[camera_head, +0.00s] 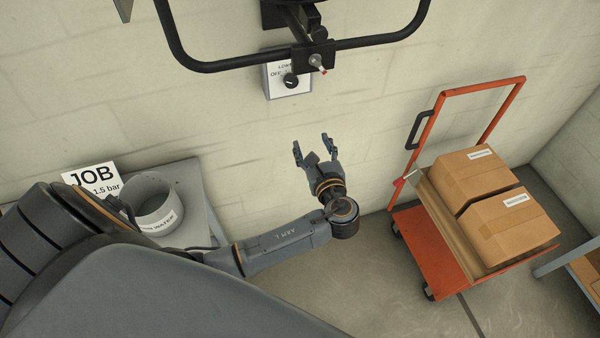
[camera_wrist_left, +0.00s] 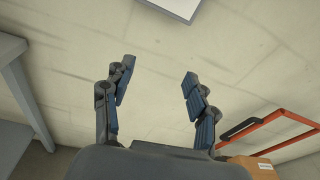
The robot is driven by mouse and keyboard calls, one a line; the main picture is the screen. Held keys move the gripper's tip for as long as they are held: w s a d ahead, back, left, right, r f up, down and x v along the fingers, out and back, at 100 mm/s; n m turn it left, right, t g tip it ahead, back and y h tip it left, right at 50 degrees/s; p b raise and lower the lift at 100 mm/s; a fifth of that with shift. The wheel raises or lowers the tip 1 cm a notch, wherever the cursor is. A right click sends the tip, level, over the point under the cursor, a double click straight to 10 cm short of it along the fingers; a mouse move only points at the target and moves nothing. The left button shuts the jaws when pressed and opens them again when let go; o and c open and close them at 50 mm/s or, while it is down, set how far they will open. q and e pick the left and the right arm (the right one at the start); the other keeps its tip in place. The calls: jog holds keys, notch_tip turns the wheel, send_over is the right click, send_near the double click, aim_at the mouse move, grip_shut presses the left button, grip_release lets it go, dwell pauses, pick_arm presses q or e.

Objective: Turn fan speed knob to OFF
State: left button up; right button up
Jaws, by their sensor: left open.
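The fan speed knob (camera_head: 291,80) is a small black dial on a white wall plate (camera_head: 274,88) with printed labels, of which "LOW" and "OFF" can be partly read. A black bar partly covers the top of the plate. My left gripper (camera_head: 312,146) is open and empty, below the plate and apart from it, its fingers pointing up towards the wall. In the left wrist view the two fingers (camera_wrist_left: 158,78) are spread wide, and the plate's lower edge (camera_wrist_left: 182,10) shows at the top; the knob is out of that view. My right gripper is not in view.
A black tubular frame (camera_head: 190,62) with a metal clamp hangs in front of the wall above the plate. An orange trolley (camera_head: 416,235) with boxes (camera_head: 505,225) stands right.

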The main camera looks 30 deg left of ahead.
pick_arm(q)
jog(key=s+f+n+g+h+b, duration=0.2)
jog(key=s+f, duration=0.1)
jog(key=f, duration=1.1)
jog(key=s+f+n+g+h+b, duration=0.1)
jog(key=s+f+h+b, duration=0.1)
jog(key=f, duration=1.3)
jog(key=shift+s+d+n+g+h, duration=0.15)
jog(key=shift+s+n+g+h, duration=0.25)
jog(key=shift+s+h, duration=0.25)
jog(key=shift+w, duration=0.1)
jog(key=s+d+f+n+g+h, duration=0.1)
jog(key=s+f+n+g+h, duration=0.45)
jog(key=s+f, duration=1.1)
jog(key=s+f+n, duration=0.3)
jog(key=s+n, duration=0.1)
jog(key=s, duration=0.3)
jog(key=s+d+f+n, duration=0.1)
jog(key=s+f+n, duration=0.1)
jog(key=s+n, duration=0.3)
jog(key=s+d+f+n+g+h, duration=0.1)
jog(key=s+f+n, duration=0.2)
jog(key=s, duration=0.7)
jog(key=shift+f+n, duration=0.35)
jog(key=shift+n, duration=0.5)
